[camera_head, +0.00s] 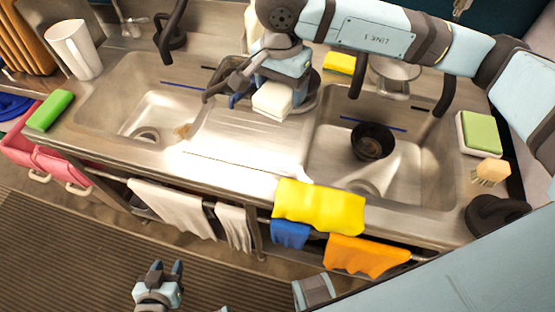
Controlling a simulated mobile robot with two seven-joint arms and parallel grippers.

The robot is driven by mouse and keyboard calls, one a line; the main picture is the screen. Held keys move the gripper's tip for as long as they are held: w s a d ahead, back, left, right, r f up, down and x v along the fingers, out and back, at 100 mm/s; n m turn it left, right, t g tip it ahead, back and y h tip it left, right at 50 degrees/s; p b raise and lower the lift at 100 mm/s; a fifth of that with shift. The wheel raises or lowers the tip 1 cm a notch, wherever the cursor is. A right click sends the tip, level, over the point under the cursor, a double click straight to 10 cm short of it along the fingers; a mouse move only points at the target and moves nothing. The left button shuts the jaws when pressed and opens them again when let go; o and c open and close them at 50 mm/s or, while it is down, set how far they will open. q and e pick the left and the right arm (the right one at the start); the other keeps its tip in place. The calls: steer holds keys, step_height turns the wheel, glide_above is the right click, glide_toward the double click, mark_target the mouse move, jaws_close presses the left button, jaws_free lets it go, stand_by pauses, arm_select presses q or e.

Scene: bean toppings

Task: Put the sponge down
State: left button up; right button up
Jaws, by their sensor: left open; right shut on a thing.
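A white block-shaped sponge (272,100) is in my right gripper (268,90), over the metal drainboard between the two sink basins. The gripper is shut on it, and its wrist hides part of the sponge's far side. I cannot tell whether the sponge touches the surface below. My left gripper (160,285) is open and empty, low in front of the counter above the striped floor mat.
The left basin (110,95) and right basin (420,165) flank the drainboard; a dark bowl (372,141) is in the right one. A green sponge (50,110) lies at left, a yellow one (340,63) at back. Cloths (318,207) hang in front.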

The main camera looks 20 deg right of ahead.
steer(key=shift+a+m, duration=0.45)
steer(key=shift+m, duration=0.05)
steer(key=shift+a, duration=0.15)
steer(key=p, duration=0.2)
glide_above(277, 154)
steer(key=shift+m, duration=0.3)
step_height(277, 154, down, 15)
steer(key=shift+r, duration=0.15)
steer(key=shift+f, duration=0.5)
step_height(277, 154, down, 4)
steer(key=shift+a+r, duration=0.1)
steer(key=shift+r, duration=0.15)
steer(key=shift+f, duration=0.15)
steer(key=shift+f, duration=0.1)
